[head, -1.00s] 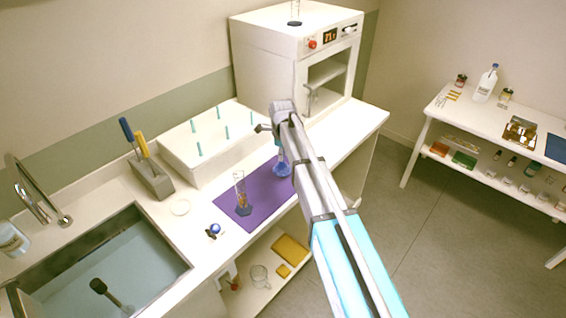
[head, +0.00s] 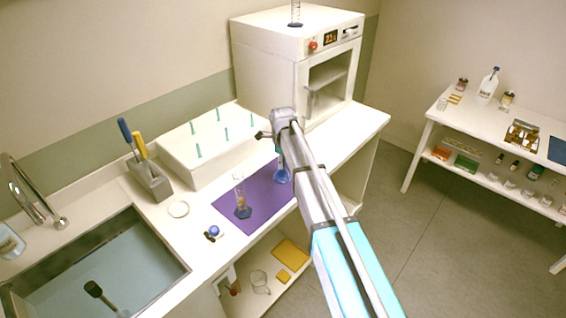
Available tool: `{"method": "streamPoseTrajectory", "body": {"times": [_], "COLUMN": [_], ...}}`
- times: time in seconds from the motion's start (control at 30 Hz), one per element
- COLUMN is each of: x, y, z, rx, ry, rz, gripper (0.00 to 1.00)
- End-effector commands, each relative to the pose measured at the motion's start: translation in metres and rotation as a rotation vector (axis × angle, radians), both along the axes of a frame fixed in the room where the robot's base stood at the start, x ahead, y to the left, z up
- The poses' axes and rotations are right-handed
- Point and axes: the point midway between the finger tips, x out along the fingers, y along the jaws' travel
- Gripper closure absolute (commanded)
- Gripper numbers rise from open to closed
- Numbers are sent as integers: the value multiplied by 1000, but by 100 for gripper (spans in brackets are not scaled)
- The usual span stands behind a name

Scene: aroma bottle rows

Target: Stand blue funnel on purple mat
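The purple mat (head: 231,210) lies flat on the white counter between the sink and the white oven. A blue, flared object that looks like the blue funnel (head: 282,174) is at the mat's right end, wide part low, partly hidden by my arm. I cannot tell whether it touches the mat. My gripper (head: 279,152) is just above and against it in the picture. Its fingers are too small and hidden to show whether they are closed on it. A clear cylinder with a dark blue base (head: 242,205) stands upright on the mat's left part.
A white rack with teal pegs (head: 193,160) stands behind the mat. A small blue-and-black item (head: 213,232) and a clear round dish (head: 178,209) lie to the left, near the sink (head: 160,285). The oven (head: 268,60) stands at the right back. The mat's middle is bare.

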Motion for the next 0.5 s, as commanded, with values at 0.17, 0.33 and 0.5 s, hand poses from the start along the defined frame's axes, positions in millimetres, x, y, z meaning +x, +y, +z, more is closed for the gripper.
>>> {"method": "streamPoseTrajectory", "body": {"times": [0.17,0.33,0.5], "x": [0,0,0], "y": [0,0,-1], "z": [0,0,2], "rx": [0,0,0], "ry": [0,0,0], "rz": [0,-1,-1], "gripper": [45,45,45]}}
